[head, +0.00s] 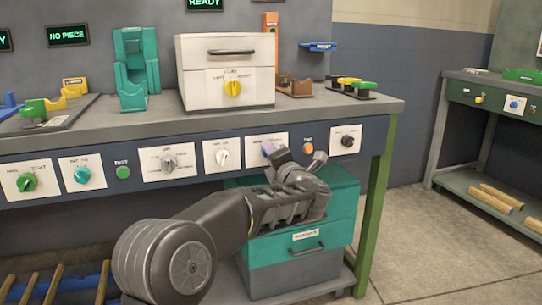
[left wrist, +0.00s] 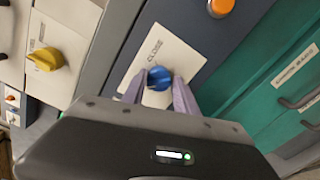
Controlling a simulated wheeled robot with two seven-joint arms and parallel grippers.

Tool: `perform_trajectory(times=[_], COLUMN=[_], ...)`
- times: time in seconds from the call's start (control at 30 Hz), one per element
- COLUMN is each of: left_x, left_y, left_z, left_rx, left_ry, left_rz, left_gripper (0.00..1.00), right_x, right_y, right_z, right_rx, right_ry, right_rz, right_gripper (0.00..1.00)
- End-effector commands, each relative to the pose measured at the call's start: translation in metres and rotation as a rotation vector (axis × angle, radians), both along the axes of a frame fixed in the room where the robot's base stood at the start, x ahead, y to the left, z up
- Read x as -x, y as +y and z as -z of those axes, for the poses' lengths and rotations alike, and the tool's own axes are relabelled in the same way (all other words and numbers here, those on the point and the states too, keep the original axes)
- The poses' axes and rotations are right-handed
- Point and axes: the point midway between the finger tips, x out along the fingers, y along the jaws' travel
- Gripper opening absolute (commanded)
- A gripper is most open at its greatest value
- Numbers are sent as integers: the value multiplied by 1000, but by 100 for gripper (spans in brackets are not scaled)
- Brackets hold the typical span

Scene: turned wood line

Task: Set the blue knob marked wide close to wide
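The blue knob (left wrist: 159,76) sits on a white plate (left wrist: 178,50) on the dark front panel in the left wrist view. The plate carries a printed word that looks like "CLOSE"; I cannot read "wide", and the knob's pointer direction is unclear. My left gripper (left wrist: 160,84) has its two pale purple fingers on either side of the knob, apart, with narrow gaps seeming to show. In the head view my left gripper (head: 271,150) reaches the same plate (head: 256,140) below the bench top and hides the knob. My right gripper is not in view.
An orange button (left wrist: 220,7) and a black knob (head: 347,141) lie to the right of the plate; a white-plated dial (head: 222,155) lies to its left. A teal drawer cabinet (head: 333,225) stands below. A white box with a yellow knob (head: 233,88) stands on the bench.

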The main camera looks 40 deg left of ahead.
Motion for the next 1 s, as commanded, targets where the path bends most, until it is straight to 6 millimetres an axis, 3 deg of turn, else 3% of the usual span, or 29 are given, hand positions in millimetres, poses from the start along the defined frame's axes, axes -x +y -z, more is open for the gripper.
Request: perform_trajectory(times=[0.2, 0.57, 1.0], left_x=[0, 3, 39], left_y=[0, -5, -57], left_z=[0, -2, -2], left_rx=[-2, -2, -3], left_ry=[0, 0, 2], left_rz=[1, 2, 3], left_gripper=[54, 54, 54], right_x=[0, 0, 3], right_y=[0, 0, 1], right_z=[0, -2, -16], right_rx=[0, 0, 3], right_ry=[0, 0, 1], right_rz=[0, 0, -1], right_gripper=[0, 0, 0])
